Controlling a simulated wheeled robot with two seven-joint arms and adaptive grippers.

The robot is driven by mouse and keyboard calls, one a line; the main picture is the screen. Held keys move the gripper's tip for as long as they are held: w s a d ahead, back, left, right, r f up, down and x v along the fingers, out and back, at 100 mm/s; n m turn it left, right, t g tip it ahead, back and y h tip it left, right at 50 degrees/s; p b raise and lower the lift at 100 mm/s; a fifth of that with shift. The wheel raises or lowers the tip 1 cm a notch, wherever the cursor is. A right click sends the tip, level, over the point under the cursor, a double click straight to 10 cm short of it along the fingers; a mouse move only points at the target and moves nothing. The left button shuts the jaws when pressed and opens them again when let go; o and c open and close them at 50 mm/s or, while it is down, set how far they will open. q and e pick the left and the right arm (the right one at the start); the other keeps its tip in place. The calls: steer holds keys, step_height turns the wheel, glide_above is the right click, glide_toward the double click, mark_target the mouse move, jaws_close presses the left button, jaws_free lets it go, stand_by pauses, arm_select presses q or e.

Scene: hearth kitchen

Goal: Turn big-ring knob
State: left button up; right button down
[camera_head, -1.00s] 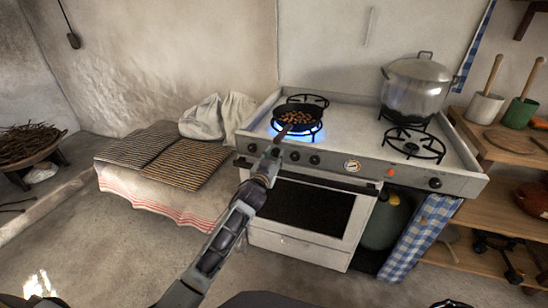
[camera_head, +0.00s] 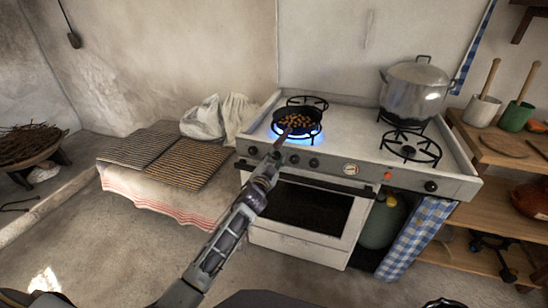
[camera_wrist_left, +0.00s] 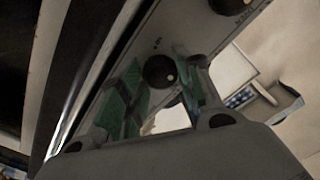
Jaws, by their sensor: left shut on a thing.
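In the left wrist view, a round black knob (camera_wrist_left: 160,71) with a pale mark sits on the stove's front panel, between the green pads of my left gripper (camera_wrist_left: 158,92). The gripper is shut on this knob. In the head view my left gripper (camera_head: 270,164) reaches the left part of the front panel, below the pan, and covers the knob it holds. Other black knobs (camera_head: 314,162) show along the panel to its right. I cannot tell from the view how far the held knob is turned. My right gripper is not in view.
A black pan (camera_head: 297,122) with brown pieces stands over a lit blue flame, its handle above my gripper. A steel pot (camera_head: 415,88) stands at the back right. The oven door handle (camera_head: 325,185) runs below the panel. A wooden shelf (camera_head: 490,150) is at right.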

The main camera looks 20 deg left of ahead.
arm_select(q)
steer(key=shift+m, duration=0.6)
steer(key=m+p, duration=0.1)
steer(key=m, duration=0.2)
steer(key=shift+m+p, duration=0.5)
steer(key=shift+m, duration=1.5)
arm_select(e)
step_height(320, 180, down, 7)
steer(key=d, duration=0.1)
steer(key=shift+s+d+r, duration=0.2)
arm_select(q)
steer(key=o, duration=1)
steer(key=shift+d, duration=0.1)
steer(key=shift+o, duration=0.2)
steer(key=shift+s, duration=0.2)
